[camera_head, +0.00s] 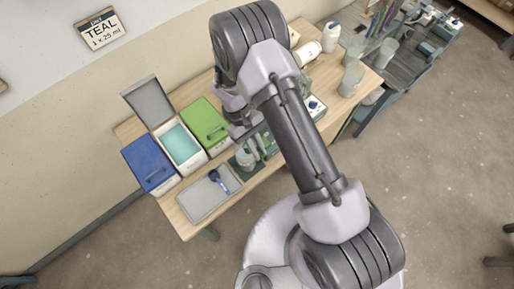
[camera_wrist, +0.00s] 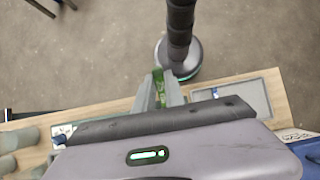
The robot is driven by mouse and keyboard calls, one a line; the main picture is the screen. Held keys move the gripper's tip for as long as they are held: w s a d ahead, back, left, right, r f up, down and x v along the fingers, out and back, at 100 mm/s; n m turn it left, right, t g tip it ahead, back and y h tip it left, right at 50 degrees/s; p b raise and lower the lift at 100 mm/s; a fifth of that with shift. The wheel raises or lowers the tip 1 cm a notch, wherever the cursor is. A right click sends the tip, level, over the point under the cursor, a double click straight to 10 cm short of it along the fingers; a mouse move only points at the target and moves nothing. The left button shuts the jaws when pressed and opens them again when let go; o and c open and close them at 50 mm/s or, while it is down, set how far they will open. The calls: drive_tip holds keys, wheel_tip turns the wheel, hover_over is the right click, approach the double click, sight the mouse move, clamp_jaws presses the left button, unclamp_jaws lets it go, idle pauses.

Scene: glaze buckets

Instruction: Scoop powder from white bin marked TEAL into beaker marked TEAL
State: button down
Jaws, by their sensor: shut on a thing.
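The white bin (camera_head: 182,144) stands open with its grey lid (camera_head: 149,100) raised, and teal powder fills it. A clear beaker (camera_head: 246,159) stands on a dark green mat to its right; I cannot read its marking. My gripper (camera_head: 258,147) is over the mat beside the beaker, partly hidden by my arm. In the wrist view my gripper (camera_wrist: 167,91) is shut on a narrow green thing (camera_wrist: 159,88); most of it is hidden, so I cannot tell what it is. A blue scoop (camera_head: 218,181) lies on the grey tray (camera_head: 198,205).
A blue-lidded bin (camera_head: 149,163) and a green-lidded bin (camera_head: 204,122) flank the white bin. A small scale (camera_head: 314,106), bottles and clear beakers (camera_head: 350,80) stand to the right. A wall sign (camera_head: 101,29) reads TEAL 1 x 25 ml.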

idle(0.3)
drive_tip(key=shift+w+a+r+g+h+b, duration=0.4)
drive_tip(key=shift+w+g+h, duration=0.25)
drive_tip(key=shift+g, duration=0.15)
drive_tip(key=shift+w+a+r+g+b, duration=0.15)
drive_tip(key=shift+w+r+g+b, duration=0.15)
drive_tip(key=shift+g, duration=0.2)
drive_tip(key=shift+a+r+h, duration=0.1)
drive_tip(key=shift+r+h, duration=0.2)
drive_tip(key=shift+h, duration=0.05)
idle(1.6)
